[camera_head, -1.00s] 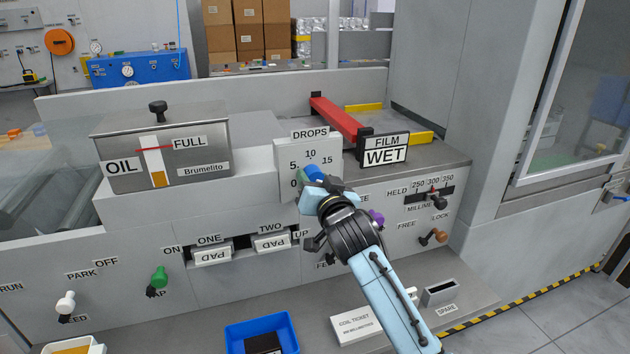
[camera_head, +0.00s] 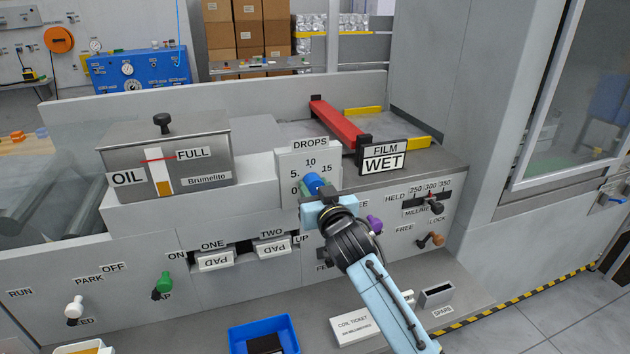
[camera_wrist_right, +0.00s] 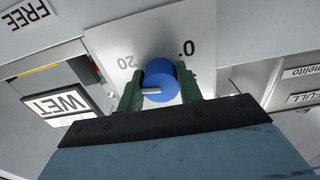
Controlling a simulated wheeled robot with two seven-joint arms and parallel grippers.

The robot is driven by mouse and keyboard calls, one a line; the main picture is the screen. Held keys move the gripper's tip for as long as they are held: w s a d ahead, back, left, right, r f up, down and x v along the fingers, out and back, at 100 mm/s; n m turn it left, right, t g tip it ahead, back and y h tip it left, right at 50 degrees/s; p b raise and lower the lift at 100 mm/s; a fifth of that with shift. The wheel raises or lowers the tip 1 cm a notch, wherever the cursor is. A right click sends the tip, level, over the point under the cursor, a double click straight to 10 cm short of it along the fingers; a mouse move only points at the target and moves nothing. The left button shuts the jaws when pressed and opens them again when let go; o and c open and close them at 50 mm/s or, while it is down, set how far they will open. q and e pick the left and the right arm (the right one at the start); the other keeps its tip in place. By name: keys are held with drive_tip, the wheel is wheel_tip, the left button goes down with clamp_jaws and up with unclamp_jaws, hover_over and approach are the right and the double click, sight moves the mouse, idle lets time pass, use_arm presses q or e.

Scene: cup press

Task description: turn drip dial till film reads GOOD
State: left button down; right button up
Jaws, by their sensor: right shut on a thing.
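The blue drip dial (camera_head: 315,184) sits on the white DROPS plate (camera_head: 296,160), whose numbers 0, 5, 10 and 15 show in the head view. My right gripper (camera_head: 317,190) is shut on the dial. The right wrist view shows the blue dial (camera_wrist_right: 160,82) between its two green fingers, with a pale pointer mark on the dial and the numbers 20 and 0 beyond. The film sign (camera_head: 384,158) reads WET; it also shows in the right wrist view (camera_wrist_right: 58,103). My left gripper is not in view.
The oil tank (camera_head: 165,160) stands left of the plate. The red bar (camera_head: 335,118) lies behind the film sign. A purple knob (camera_head: 375,224) and the HELD slider (camera_head: 436,207) are right of my arm. A blue bin (camera_head: 264,338) stands below.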

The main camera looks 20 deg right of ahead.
drive_tip(key=n+p, duration=0.2)
drive_tip(key=n, duration=0.1)
drive_tip(key=shift+r+n, duration=0.1)
drive_tip(key=shift+n, duration=0.3)
drive_tip(key=n+p, duration=0.1)
drive_tip(key=n, duration=0.1)
drive_tip(key=shift+n+p, duration=0.4)
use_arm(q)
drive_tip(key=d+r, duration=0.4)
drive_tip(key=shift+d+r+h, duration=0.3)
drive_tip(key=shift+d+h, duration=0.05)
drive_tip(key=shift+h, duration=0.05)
use_arm(e)
drive_tip(key=shift+d+n, duration=0.1)
drive_tip(key=shift+n, duration=0.5)
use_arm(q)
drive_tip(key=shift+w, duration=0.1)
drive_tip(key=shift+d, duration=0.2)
use_arm(e)
drive_tip(key=shift+n, duration=0.3)
drive_tip(key=o, duration=1)
use_arm(q)
drive_tip(key=shift+p, duration=0.3)
